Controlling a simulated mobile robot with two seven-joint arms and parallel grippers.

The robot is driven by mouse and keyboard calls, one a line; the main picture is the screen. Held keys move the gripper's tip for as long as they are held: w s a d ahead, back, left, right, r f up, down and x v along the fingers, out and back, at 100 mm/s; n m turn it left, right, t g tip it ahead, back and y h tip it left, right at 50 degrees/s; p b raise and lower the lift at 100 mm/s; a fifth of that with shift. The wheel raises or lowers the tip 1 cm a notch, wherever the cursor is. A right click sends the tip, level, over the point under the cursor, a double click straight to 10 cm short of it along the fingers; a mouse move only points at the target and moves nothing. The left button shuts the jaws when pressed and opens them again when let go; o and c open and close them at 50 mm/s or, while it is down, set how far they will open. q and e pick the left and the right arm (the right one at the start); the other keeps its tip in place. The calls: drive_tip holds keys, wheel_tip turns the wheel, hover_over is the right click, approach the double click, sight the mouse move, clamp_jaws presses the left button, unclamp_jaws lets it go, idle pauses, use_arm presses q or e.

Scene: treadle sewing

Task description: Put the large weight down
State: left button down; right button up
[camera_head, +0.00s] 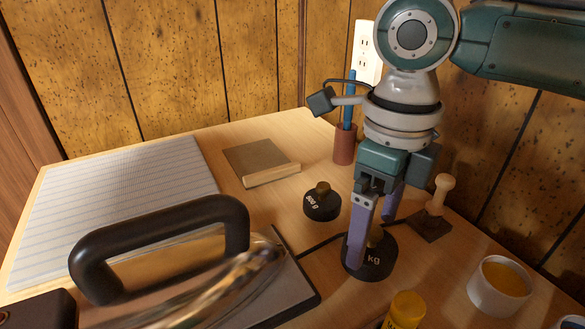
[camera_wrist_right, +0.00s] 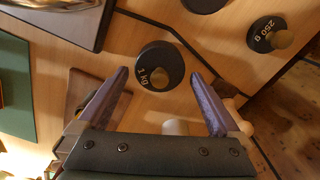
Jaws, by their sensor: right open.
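The large weight (camera_head: 378,262), a dark round weight marked kg with a brass knob, stands upright on the wooden table. It also shows in the right wrist view (camera_wrist_right: 152,54), where it is marked 1 kg. My right gripper (camera_head: 372,240) points down over it, with its purple fingers open on either side of the knob. In the right wrist view the fingers (camera_wrist_right: 160,73) are wide apart, with a gap to the knob. I cannot tell if a fingertip touches the weight's top. My left gripper is not in view.
A smaller weight (camera_head: 322,206) stands behind left. An iron (camera_head: 160,235) with a black handle is at the front left. A wooden stamp (camera_head: 440,195), a white cup (camera_head: 498,300) and a yellow-capped bottle (camera_head: 405,311) are close on the right. A red pen holder (camera_head: 344,148) is behind.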

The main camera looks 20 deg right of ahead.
sight(372, 230)
use_arm(q)
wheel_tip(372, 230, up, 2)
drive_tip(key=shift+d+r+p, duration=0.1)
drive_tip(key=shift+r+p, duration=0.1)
drive_tip(key=shift+p, duration=0.65)
use_arm(e)
wheel_tip(372, 230, up, 9)
drive_tip(key=shift+r, duration=0.15)
